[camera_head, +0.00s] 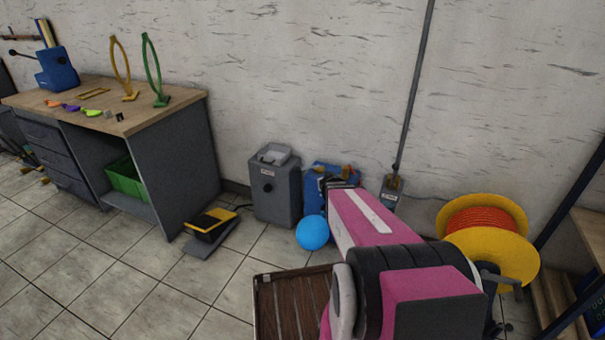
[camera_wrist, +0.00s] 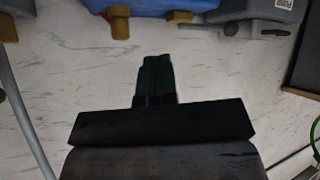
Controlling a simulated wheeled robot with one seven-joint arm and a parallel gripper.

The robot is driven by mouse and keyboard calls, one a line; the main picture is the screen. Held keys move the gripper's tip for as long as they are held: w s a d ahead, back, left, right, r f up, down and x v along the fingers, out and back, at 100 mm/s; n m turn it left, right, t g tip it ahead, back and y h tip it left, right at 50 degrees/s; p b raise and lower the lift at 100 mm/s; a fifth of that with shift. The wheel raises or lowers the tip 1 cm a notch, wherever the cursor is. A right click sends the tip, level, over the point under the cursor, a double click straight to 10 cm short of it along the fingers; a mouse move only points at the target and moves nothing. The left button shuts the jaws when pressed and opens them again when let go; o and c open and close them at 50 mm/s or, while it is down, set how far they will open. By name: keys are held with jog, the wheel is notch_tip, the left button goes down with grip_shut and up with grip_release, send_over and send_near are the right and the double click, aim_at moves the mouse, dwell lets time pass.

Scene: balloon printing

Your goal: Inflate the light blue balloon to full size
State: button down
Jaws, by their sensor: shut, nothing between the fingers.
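The light blue balloon (camera_head: 312,232) is round and partly swollen. It shows in the head view low in front of a blue machine (camera_head: 318,180), just left of my pink arm. I cannot tell how it is attached. The balloon does not show in the wrist view. My gripper (camera_wrist: 155,60) points toward the blue machine, which shows at the top of the wrist view (camera_wrist: 150,6) with brass-coloured fittings (camera_wrist: 119,22). The dark green fingers are together and empty, apart from the fittings. In the head view my arm hides part of the machine.
A grey box machine (camera_head: 275,188) stands left of the blue one. A yellow-and-black foot pedal (camera_head: 211,222) lies on the tiled floor. A workbench (camera_head: 150,115) is at left, a yellow reel of orange cord (camera_head: 485,235) at right. Floor before the pedal is clear.

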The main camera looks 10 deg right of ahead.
jog(key=w+n+t+y, duration=0.2)
jog(key=w+t, duration=0.1)
jog(key=w, duration=0.1)
jog(key=n+t+y, duration=0.1)
jog(key=n+y, duration=0.2)
jog(key=y, duration=0.3)
send_near(300, 169)
jog(key=x, duration=0.7)
jog(key=shift+w+a+f, duration=0.1)
jog(key=shift+w+f, duration=0.05)
jog(key=shift+f, duration=0.25)
jog(key=shift+w+a+m+t+h, duration=0.2)
jog(key=shift+w+a+m+h, duration=0.05)
jog(key=shift+w+m+h, duration=0.4)
jog(key=shift+w+a+m+t+h, duration=0.25)
jog(key=shift+w+m+h, duration=0.3)
jog(key=shift+h, duration=0.2)
jog(key=shift+r+x, duration=0.2)
jog(key=shift+x, duration=0.95)
